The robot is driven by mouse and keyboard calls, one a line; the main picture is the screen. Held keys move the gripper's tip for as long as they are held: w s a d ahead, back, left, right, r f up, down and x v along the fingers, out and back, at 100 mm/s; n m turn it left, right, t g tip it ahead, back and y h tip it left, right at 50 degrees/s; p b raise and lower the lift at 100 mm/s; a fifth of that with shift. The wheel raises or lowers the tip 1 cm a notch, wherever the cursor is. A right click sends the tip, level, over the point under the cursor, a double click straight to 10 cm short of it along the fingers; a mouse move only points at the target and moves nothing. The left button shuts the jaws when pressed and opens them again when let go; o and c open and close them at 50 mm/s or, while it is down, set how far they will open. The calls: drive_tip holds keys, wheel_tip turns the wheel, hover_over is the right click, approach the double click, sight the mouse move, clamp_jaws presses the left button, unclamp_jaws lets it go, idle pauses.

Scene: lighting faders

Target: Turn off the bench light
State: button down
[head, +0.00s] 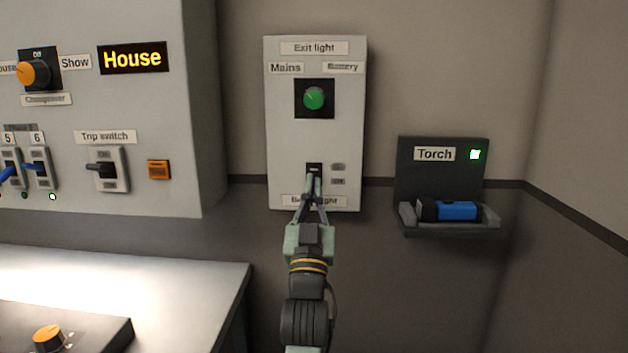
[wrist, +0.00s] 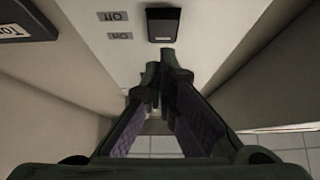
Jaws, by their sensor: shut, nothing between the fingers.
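The bench light switch is a black rocker (head: 314,168) low on the pale wall box (head: 283,150), with On and Off labels to its right. The label below it is partly hidden by my fingers. My gripper (head: 313,182) is shut and empty, pointing at the switch from below in the head view. In the wrist view the black switch (wrist: 163,24) shows upside down beside the Off label (wrist: 113,15) and On label (wrist: 119,35). My fingertips (wrist: 160,62) look close to it; I cannot tell if they touch. The worktop (head: 190,285) at lower left is brightly lit.
A torch (head: 455,211) rests in a holder at right. Wall between box and torch is clear.

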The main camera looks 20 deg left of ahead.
sight(316, 176)
drive_tip(key=shift+w+a+f, duration=0.1)
drive_tip(key=shift+w+a, duration=0.05)
drive_tip(key=shift+w, duration=0.35)
drive_tip(key=shift+w+a+f, duration=0.1)
drive_tip(key=shift+w, duration=0.4)
drive_tip(key=shift+w+a+f+b, duration=0.1)
drive_tip(key=shift+w+f+b, duration=0.4)
drive_tip(key=shift+b, duration=0.35)
drive_tip(key=shift+s+r+p, duration=0.15)
drive_tip(key=shift+r+p, duration=0.2)
drive_tip(key=shift+p, duration=0.1)
